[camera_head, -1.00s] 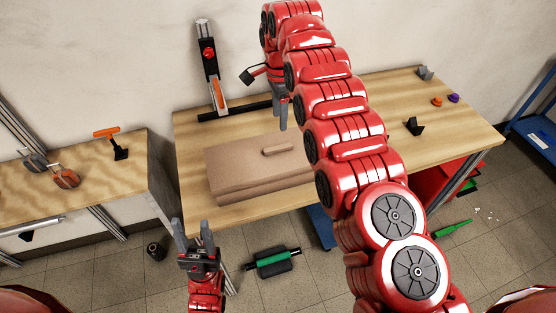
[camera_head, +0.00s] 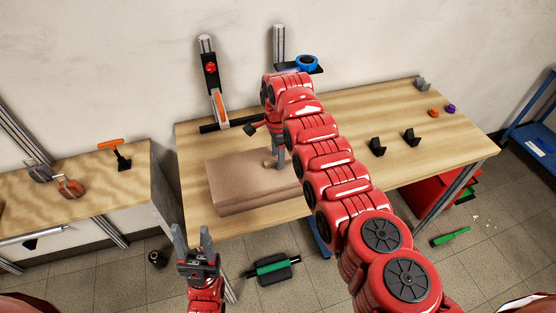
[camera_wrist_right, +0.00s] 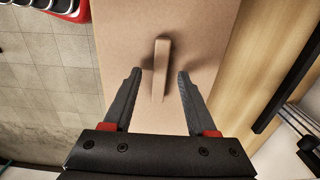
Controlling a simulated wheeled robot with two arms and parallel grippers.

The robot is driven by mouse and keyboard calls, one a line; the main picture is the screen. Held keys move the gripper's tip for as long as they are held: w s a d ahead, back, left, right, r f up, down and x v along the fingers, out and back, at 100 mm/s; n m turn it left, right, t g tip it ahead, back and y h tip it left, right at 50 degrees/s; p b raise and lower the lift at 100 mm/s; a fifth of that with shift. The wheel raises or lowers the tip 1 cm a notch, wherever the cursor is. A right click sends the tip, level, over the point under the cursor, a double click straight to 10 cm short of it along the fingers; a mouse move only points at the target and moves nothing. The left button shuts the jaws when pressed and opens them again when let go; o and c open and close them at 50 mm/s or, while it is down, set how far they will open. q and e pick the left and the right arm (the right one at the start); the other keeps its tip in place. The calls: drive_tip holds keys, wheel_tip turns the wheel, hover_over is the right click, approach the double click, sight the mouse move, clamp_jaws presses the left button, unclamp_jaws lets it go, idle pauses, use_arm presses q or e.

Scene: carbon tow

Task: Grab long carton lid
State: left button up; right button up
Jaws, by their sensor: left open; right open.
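The long carton (camera_head: 245,205) lies on the wooden workbench, with its flat brown lid (camera_head: 230,177) on top. A raised handle strip stands on the lid; in the right wrist view the handle (camera_wrist_right: 160,68) lies between the two open fingers of my right gripper (camera_wrist_right: 158,78), touching neither. In the head view my right gripper (camera_head: 277,160) is over the lid, and my right arm hides the carton's right end. My left gripper (camera_head: 192,242) is open and empty, in front of the bench's near edge, left of the carton's front.
A clamp stand (camera_head: 212,85) and a post with a blue ring (camera_head: 306,63) stand at the back of the bench. Black brackets (camera_head: 377,146) lie on the right. A side bench (camera_head: 85,195) stands left, and a green-and-black roller (camera_head: 272,268) lies on the floor.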

drive_tip(key=shift+f, duration=0.4)
clamp_jaws()
drive_tip(key=shift+d+r, duration=0.1)
drive_tip(key=shift+r, duration=0.05)
